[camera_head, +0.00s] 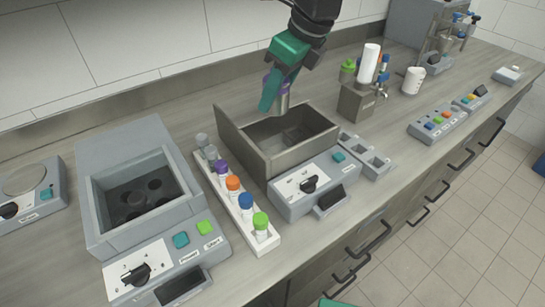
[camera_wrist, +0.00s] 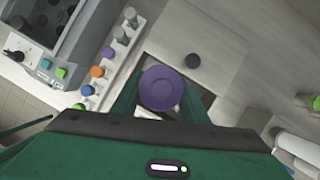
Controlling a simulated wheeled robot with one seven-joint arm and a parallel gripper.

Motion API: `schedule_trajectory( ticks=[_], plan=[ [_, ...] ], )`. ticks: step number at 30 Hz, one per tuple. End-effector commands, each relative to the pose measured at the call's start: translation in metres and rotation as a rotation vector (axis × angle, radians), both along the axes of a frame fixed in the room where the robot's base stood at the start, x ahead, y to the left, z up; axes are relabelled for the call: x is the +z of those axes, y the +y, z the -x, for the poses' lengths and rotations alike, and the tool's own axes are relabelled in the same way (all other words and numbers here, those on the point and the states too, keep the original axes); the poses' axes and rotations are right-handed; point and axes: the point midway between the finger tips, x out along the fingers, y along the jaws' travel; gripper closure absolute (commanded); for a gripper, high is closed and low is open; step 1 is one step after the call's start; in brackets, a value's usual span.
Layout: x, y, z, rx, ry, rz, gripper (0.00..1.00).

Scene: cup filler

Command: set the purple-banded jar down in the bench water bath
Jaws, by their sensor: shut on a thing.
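My gripper (camera_head: 274,96) is shut on the purple-banded jar (camera_head: 283,101), holding it upright at the back edge of the bench water bath. In the wrist view the jar's round purple lid (camera_wrist: 162,88) sits between the green fingers. The bench water bath (camera_head: 318,152) is an open steel basin on a grey base with a black dial. Its floor shows a darker square shape. In the wrist view the jar and fingers cover most of the basin. I cannot tell whether the jar's base is below the bath's rim.
A white rack (camera_head: 238,205) of colour-capped jars stands left of the bath, beside a grey heater block (camera_head: 98,205). A grey tray (camera_head: 366,158) and a steel tank (camera_head: 352,103) stand to the right.

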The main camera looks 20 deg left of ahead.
Motion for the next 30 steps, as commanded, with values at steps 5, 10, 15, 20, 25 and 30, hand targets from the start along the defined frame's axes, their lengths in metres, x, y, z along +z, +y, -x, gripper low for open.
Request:
schedule_trajectory(
  ticks=[5,10,15,20,25,30],
  plan=[
    [-0.04,-0.001,0.001,0.002,0.005,0.005,0.94],
    [-0.079,0.0,0.002,0.003,0.005,0.005,0.94],
    [-0.111,0.0,0.001,0.001,0.003,0.003,0.94],
    [-0.125,0.0,0.001,0.002,0.002,0.002,0.94],
    [-0.141,0.0,0.001,0.001,0.003,0.003,0.94],
    [-0.165,0.0,0.001,0.001,0.001,0.003,0.94]
  ],
)
